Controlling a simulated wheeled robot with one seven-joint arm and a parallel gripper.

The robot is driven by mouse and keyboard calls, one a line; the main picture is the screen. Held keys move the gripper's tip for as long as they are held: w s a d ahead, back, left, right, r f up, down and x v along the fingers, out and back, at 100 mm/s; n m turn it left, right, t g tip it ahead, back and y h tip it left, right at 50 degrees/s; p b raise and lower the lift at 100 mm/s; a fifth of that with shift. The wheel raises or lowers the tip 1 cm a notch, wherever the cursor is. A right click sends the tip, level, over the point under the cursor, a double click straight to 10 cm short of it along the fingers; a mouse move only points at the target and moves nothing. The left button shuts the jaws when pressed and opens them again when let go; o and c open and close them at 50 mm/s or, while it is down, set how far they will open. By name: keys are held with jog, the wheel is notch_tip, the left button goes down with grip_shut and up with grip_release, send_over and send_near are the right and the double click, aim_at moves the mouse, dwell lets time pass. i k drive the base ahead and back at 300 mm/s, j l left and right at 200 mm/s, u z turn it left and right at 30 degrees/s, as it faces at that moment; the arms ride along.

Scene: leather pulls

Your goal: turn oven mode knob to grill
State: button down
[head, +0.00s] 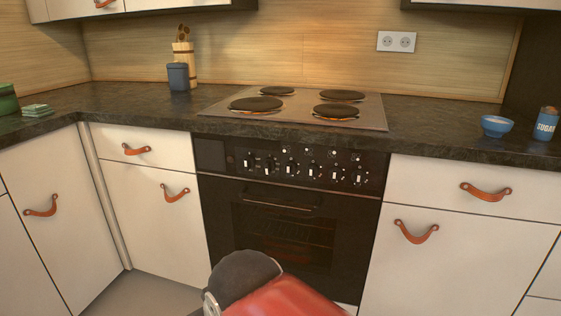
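The built-in black oven (350,222) stands below the counter in the middle of the head view. Its control panel (218,156) carries a row of several small dark knobs (311,170) with light pointer marks and white symbols. The labels are too small to read, so I cannot tell which knob sets the oven mode or where it points. The oven door is shut, with a horizontal handle (283,203) below the panel. Part of my red and dark grey arm covers the oven's lower front. My gripper is not visible in this view.
A hob (300,107) with dark plates is set in the dark counter (120,104) above the oven. White drawers and doors with leather pulls (416,232) flank it and are shut. A blue bowl (496,126) and a sugar jar (546,123) stand at the right.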

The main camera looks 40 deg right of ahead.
aim_at(249, 162)
jog(key=z, duration=0.85)
jog(key=i+j, duration=0.1)
jog(key=j, duration=0.3)
jog(key=i+j+u, duration=0.15)
jog(key=j, duration=0.2)
